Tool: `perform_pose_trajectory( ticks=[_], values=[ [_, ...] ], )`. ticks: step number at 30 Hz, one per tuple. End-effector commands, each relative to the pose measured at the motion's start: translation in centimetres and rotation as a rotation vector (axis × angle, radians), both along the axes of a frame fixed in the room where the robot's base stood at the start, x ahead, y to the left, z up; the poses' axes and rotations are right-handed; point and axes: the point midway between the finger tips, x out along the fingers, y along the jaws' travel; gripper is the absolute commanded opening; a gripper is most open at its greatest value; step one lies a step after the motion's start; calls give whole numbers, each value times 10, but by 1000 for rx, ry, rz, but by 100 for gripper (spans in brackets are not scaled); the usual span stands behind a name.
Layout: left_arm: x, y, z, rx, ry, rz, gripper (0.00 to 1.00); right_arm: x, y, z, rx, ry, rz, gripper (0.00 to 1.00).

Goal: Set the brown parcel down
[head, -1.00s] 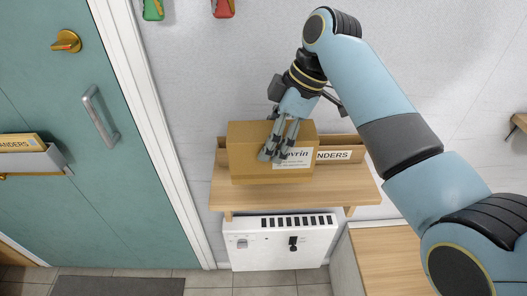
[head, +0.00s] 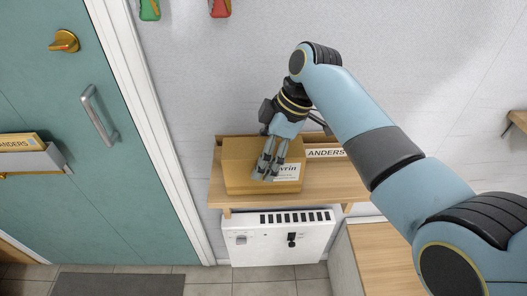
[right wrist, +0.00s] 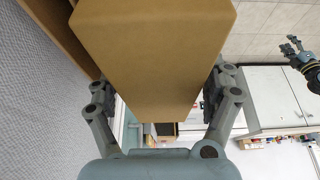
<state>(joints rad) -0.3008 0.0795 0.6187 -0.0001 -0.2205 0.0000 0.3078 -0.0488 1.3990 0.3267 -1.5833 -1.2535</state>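The brown parcel (head: 240,165) is a cardboard box with a white label, low over the wooden wall shelf (head: 345,190), toward its left end. I cannot tell whether its underside touches the board. My right gripper (head: 267,172) reaches down over the parcel. In the right wrist view the parcel (right wrist: 155,50) sits between the two fingers, one against each side, so the gripper is shut on it. My left gripper is out of the head view; a small dark gripper at the right of the right wrist view (right wrist: 300,58) appears to be it, too small to read.
A card marked "ANDERS" (head: 326,153) stands at the shelf's back edge, right of the parcel. The shelf's right part is bare. A white heater (head: 280,240) is below. A teal door (head: 90,190) with a letter holder (head: 35,162) is at left.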

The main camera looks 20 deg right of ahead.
Motion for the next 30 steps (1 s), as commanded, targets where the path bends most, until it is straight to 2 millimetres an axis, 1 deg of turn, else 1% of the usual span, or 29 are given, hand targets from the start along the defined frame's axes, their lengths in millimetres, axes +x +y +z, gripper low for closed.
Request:
perform_pose_trajectory(
  ticks=[9, 13, 17, 21, 24, 27, 30],
  values=[
    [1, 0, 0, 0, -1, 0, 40, 0, 0, 1, 0, 0, 0, 94],
    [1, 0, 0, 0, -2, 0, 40, 0, -4, 10, -1, -2, -1, 94],
    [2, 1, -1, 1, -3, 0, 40, -3, -13, 32, -2, -5, 0, 94],
    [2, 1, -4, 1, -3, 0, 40, -6, -25, 62, -3, -6, 0, 94],
    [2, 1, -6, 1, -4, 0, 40, -8, -33, 82, -2, -5, -1, 94],
    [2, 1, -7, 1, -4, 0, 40, -10, -38, 97, -1, -4, -1, 94],
    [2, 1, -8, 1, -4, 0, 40, -12, -42, 107, -1, -3, -1, 94]
  ],
)
